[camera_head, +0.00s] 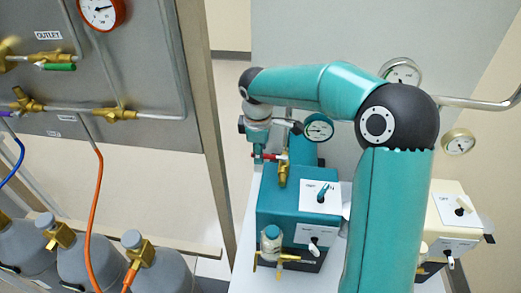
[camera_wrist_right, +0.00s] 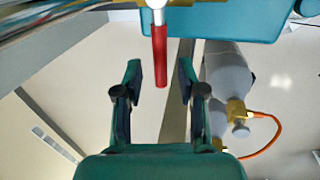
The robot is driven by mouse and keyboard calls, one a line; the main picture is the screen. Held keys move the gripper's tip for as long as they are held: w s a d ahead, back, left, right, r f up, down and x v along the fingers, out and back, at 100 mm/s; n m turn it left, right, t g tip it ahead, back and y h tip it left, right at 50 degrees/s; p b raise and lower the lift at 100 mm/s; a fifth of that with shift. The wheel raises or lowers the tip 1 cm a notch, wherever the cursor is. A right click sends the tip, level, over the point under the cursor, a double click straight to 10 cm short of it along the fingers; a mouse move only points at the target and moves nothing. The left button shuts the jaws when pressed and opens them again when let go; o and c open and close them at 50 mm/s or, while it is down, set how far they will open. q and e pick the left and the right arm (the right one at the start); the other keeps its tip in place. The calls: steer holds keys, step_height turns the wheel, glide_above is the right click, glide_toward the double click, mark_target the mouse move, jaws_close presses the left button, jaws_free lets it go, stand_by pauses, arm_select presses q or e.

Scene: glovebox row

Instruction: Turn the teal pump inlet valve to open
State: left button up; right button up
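The teal pump (camera_head: 290,215) stands on a white surface in the head view, right of the middle. At its back is a brass inlet valve (camera_head: 283,175) with a red lever handle (camera_head: 270,157). My right arm reaches over from the right, and its gripper (camera_head: 257,143) is at the handle, partly hidden by the wrist. In the right wrist view the right gripper (camera_wrist_right: 160,76) is open. The end of the red handle (camera_wrist_right: 159,55) lies between the two fingertips, with a visible gap on each side. My left gripper is not in view.
A cream pump (camera_head: 460,210) stands to the right, partly behind my arm. A gauge (camera_head: 318,127) rises just beside the gripper. A grey panel (camera_head: 140,60) with valves and pipes is at left, above grey gas bottles (camera_head: 90,262) with hoses.

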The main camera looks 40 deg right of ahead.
steer(key=shift+f, duration=0.3)
jaws_close()
